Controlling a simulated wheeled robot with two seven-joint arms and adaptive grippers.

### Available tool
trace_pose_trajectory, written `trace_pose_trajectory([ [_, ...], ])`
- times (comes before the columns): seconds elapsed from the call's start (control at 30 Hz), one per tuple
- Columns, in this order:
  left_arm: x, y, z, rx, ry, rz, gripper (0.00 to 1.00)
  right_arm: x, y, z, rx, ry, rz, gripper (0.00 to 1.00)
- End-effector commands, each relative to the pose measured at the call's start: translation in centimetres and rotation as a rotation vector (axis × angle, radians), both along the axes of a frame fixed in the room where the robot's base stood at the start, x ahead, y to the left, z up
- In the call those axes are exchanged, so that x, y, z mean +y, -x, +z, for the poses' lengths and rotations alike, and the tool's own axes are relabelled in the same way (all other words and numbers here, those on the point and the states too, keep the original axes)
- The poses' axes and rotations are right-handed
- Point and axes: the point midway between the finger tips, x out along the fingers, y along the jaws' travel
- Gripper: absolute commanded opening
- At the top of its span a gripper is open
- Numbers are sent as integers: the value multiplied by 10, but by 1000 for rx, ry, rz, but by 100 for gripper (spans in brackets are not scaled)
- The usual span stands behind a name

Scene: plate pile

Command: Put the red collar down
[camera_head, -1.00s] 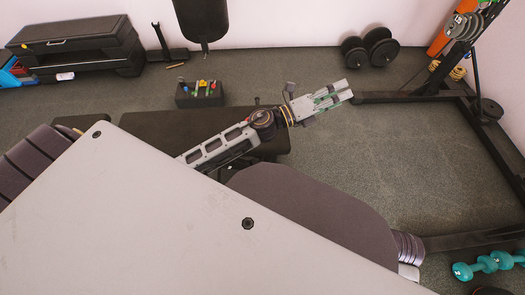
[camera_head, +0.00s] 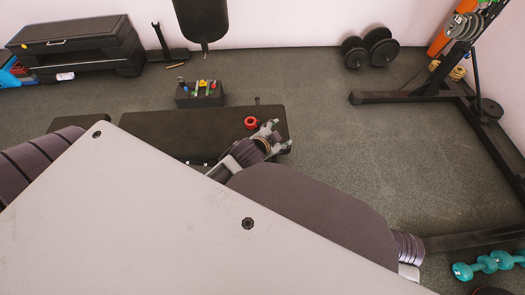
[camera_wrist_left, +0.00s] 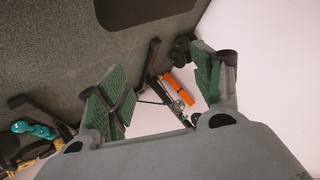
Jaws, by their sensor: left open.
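The red collar (camera_head: 251,123) is a small ring. In the head view it shows over the right part of the black bench top (camera_head: 180,130) and seems to lie on it. My left gripper (camera_head: 278,133) is just to the right of the collar, near the bench's right end, open, with a small gap between them. In the left wrist view my left gripper (camera_wrist_left: 165,90) shows its green finger pads wide apart with nothing between them. The collar is not in that view. My right gripper is not in view.
A dark caddy (camera_head: 200,95) with coloured items stands behind the bench. Black dumbbells (camera_head: 369,47) lie by the back wall. A black rack (camera_head: 425,96) stands at the right, with teal dumbbells (camera_head: 489,264) at the lower right. The floor right of the bench is clear.

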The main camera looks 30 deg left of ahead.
Motion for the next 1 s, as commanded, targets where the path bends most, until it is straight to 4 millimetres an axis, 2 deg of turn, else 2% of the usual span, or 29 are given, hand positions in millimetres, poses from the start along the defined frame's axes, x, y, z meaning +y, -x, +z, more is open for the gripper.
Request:
trace_pose_trajectory([
  [0.1, -1, 35, -26, 164, 113, 75, 66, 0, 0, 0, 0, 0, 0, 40],
  [0.23, -6, 77, -49, 344, 225, 147, 66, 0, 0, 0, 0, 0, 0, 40],
  [0.4, -15, 124, -65, 536, 337, 217, 66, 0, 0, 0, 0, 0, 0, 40],
  [0.5, -19, 142, -69, 605, 374, 240, 66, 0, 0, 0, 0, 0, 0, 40],
  [0.67, -22, 152, -71, 647, 396, 253, 66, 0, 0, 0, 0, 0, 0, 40],
  [1.0, -22, 152, -71, 646, 395, 252, 66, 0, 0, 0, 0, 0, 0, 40],
])
